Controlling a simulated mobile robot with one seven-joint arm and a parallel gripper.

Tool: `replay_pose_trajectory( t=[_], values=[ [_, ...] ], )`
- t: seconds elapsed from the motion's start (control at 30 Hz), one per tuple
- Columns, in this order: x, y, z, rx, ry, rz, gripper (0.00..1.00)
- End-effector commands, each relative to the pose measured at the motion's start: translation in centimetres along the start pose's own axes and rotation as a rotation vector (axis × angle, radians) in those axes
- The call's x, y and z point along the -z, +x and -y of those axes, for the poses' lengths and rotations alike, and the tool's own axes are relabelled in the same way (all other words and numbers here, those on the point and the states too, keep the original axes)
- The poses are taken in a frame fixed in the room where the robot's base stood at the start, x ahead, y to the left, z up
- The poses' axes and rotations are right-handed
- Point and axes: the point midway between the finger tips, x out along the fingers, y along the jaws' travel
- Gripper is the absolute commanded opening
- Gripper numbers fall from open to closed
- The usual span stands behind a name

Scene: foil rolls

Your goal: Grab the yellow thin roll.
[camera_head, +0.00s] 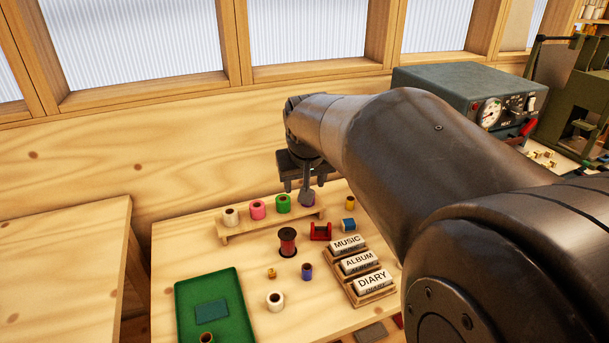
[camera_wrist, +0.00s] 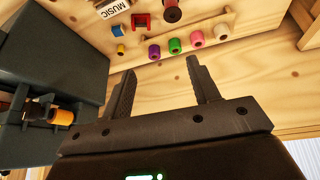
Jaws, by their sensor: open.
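A slim yellow roll (camera_head: 350,202) stands upright on the table, just right of the low wooden rack. It also shows in the wrist view (camera_wrist: 120,49), beyond the left fingertip. My gripper (camera_head: 303,187) is above the rack's right end, left of the yellow roll. In the wrist view my gripper (camera_wrist: 159,66) is open, with nothing between its two fingers. One finger partly covers the purple roll (camera_head: 308,200) in the head view. A smaller gold spool (camera_head: 272,273) lies nearer on the table.
The rack (camera_head: 240,234) also bears white, pink and green rolls. A grey machine (camera_head: 455,88) stands at the back right. Label blocks (camera_head: 360,262) and a green tray (camera_head: 183,300) lie nearer.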

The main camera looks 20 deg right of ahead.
Motion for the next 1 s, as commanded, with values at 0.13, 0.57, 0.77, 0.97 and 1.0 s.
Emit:
replay_pose_trajectory(
  t=[0.13,0.57,0.77,0.97,1.0],
  values=[
    [4.1,3.9,-2.2,-0.018,0.032,0.017,0.55],
    [12.5,17.6,-10.2,-0.048,0.128,0.047,0.55],
    [14.1,25.1,-14.9,-0.055,0.185,0.058,0.55],
    [14.2,32.6,-19.7,-0.059,0.246,0.066,0.55],
    [14.1,33.9,-20.5,-0.06,0.257,0.067,0.55]
  ],
)
